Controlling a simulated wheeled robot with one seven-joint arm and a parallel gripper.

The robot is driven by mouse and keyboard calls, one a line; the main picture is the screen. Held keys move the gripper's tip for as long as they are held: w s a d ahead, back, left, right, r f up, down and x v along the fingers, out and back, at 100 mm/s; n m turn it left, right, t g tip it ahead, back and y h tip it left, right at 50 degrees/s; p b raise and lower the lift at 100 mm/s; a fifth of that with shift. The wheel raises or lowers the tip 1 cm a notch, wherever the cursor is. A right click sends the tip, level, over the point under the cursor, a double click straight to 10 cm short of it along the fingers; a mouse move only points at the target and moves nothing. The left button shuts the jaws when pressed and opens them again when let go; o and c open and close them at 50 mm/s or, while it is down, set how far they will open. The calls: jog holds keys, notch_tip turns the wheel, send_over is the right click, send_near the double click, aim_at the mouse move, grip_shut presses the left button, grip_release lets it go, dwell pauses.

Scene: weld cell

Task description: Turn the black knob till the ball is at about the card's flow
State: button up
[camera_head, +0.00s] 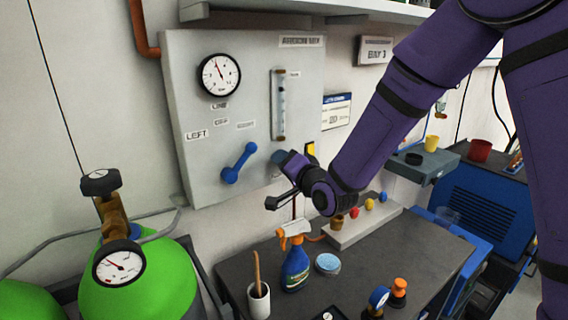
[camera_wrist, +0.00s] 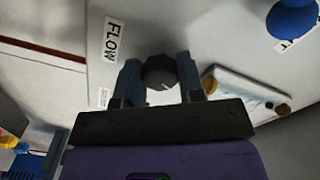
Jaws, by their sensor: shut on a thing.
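The black knob (camera_wrist: 160,72) sits between the two fingers of my gripper (camera_wrist: 158,82) in the wrist view, with a pale mark on its face. The fingers are shut on it from both sides. A FLOW label (camera_wrist: 112,40) is beside it. In the head view my gripper (camera_head: 283,160) is at the panel's lower right and hides the knob. The clear upright flow tube (camera_head: 279,105) is above it; I cannot make out the ball's height for sure.
The grey panel (camera_head: 235,110) also bears a round gauge (camera_head: 220,75) and a blue lever (camera_head: 239,163) left of my gripper. Below, the bench (camera_head: 230,275) holds a spray bottle (camera_head: 295,265) and a white cup (camera_head: 259,300). A green cylinder (camera_head: 145,285) stands at left.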

jog(key=o, duration=0.9)
jog(key=v, duration=1.1)
jog(key=shift+w, duration=0.15)
